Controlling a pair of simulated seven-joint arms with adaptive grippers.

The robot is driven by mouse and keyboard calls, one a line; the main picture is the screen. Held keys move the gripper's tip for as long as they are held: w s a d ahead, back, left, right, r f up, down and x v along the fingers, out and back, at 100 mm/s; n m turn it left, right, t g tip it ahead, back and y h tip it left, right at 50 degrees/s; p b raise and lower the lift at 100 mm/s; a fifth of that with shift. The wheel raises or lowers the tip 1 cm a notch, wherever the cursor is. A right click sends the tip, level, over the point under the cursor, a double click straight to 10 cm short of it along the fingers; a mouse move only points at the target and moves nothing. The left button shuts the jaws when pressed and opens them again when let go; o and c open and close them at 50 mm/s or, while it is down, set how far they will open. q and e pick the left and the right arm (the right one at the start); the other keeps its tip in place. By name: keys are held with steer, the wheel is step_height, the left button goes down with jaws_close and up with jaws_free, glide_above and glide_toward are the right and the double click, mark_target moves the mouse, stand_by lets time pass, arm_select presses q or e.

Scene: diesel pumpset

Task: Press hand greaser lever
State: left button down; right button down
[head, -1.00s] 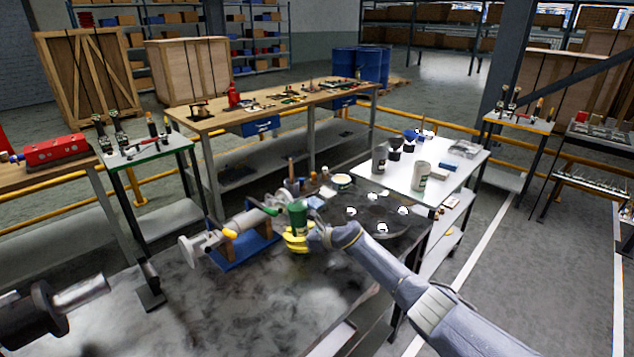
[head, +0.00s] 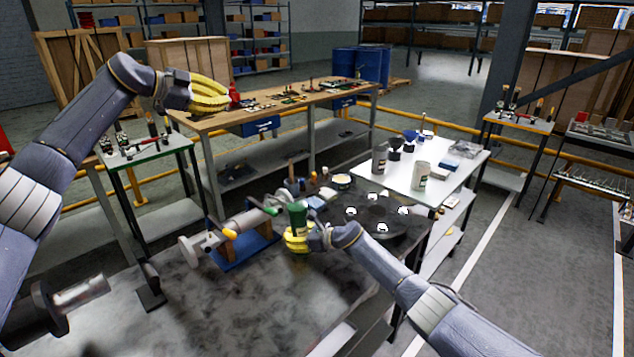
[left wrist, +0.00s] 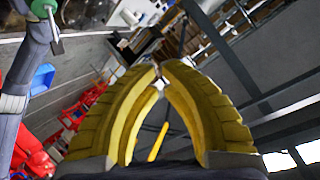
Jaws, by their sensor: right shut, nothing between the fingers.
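A dark green upright cylinder (head: 298,214), which looks like the hand greaser body, stands on the dark workbench (head: 215,295). Its lever cannot be picked out clearly. My right gripper (head: 294,240) is shut, with its yellow fingers at the lower part of the green cylinder; nothing shows between them, and whether they touch it cannot be told. My left gripper (head: 222,98) is raised at the upper left, well away from the green cylinder. In the left wrist view its yellow fingers (left wrist: 160,72) nearly meet at the tips, with nothing held.
A grey shaft assembly on a blue stand (head: 243,252) lies left of the green cylinder. A dark round plate (head: 376,214) lies to the right. A white table (head: 440,178) holds cans and a funnel.

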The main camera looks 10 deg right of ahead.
arm_select(q)
steer(key=s+d+f+n+g+y, duration=0.3)
steer(key=s+d, duration=0.3)
steer(key=d, duration=0.3)
steer(key=s+d+f+n+g+y, duration=0.3)
steer(key=s+d+f+n+y, duration=0.1)
steer(key=d, duration=0.4)
steer(key=shift+s+d+f+n, duration=0.4)
steer(key=shift+s+n, duration=0.5)
steer(key=shift+n, duration=0.4)
steer(key=shift+f, duration=0.1)
glide_above(318, 190)
steer(key=w+a, duration=0.2)
steer(key=w, duration=0.1)
steer(key=f, duration=0.9)
steer(key=shift+s+d, duration=0.15)
steer(key=shift+s, duration=0.05)
steer(key=shift+s+d+f, duration=0.25)
steer(key=shift+f, duration=0.3)
steer(key=shift+s+d+f, duration=0.3)
steer(key=shift+f, duration=0.25)
steer(key=shift+s+d+f, duration=0.25)
steer(key=shift+f, duration=0.3)
steer(key=shift+s, duration=0.1)
steer(key=shift+s+d+f+y, duration=0.15)
steer(key=shift+f+y, duration=0.1)
steer(key=shift+y, duration=0.15)
